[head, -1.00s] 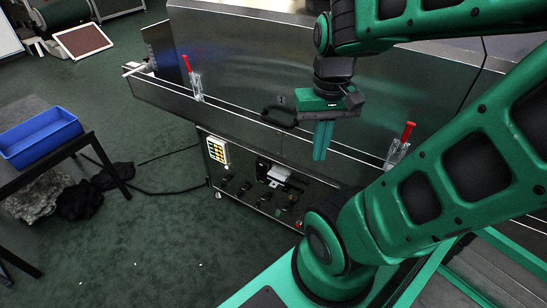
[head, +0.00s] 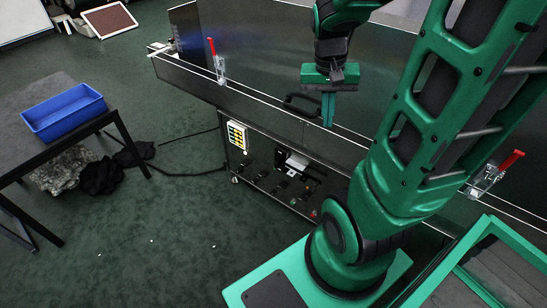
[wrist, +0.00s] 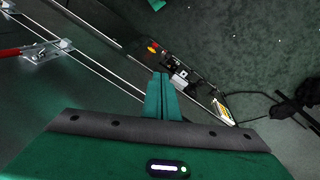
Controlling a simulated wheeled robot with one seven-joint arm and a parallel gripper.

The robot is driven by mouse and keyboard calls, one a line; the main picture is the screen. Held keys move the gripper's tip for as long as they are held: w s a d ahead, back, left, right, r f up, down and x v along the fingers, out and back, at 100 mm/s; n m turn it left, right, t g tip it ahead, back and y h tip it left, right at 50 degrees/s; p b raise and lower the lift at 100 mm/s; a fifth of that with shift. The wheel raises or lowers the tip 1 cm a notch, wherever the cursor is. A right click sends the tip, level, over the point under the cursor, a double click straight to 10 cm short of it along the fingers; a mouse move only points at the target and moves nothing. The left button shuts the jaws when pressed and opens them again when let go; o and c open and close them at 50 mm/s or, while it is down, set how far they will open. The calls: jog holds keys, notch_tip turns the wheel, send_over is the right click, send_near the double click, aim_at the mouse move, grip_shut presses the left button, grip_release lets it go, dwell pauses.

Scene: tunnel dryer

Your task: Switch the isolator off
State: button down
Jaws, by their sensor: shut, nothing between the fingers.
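The dryer's control panel (head: 272,170) faces the floor side below the steel hood. It carries a row of dark switches or knobs and a pale box in the middle. A small red and yellow spot (wrist: 152,46) shows at one end of the panel in the wrist view; it may be the isolator, but its handle position is too small to tell. My gripper (head: 328,124) is shut and empty, fingers pointing down in front of the hood, above and apart from the panel. Its shut fingers also show in the wrist view (wrist: 162,78).
Red-handled clamps stand on the hood ledge at left (head: 214,60) and right (head: 503,167). A dark handle (head: 300,103) is behind my gripper. A table with a blue bin (head: 64,112) stands left, dark cloth (head: 101,176) beneath. The floor between is mostly clear.

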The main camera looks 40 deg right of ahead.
jog(key=w+d+f+m+h, duration=0.1)
jog(key=w+d+f, duration=0.1)
jog(key=w+f, duration=0.55)
jog(key=m+t, duration=0.1)
jog(key=m, duration=0.3)
send_over(278, 160)
jog(key=s+a, duration=0.1)
jog(key=a, duration=0.3)
jog(key=s+a+f+x, duration=0.1)
jog(key=a+x, duration=0.1)
jog(key=x, duration=0.9)
jog(key=a+x, duration=0.3)
jog(key=x, duration=0.7)
jog(key=shift+s+d+f, duration=0.1)
jog(key=shift+s+d, duration=0.1)
jog(key=shift+s, duration=0.25)
jog(key=x, duration=1)
jog(key=shift+w+d, duration=0.1)
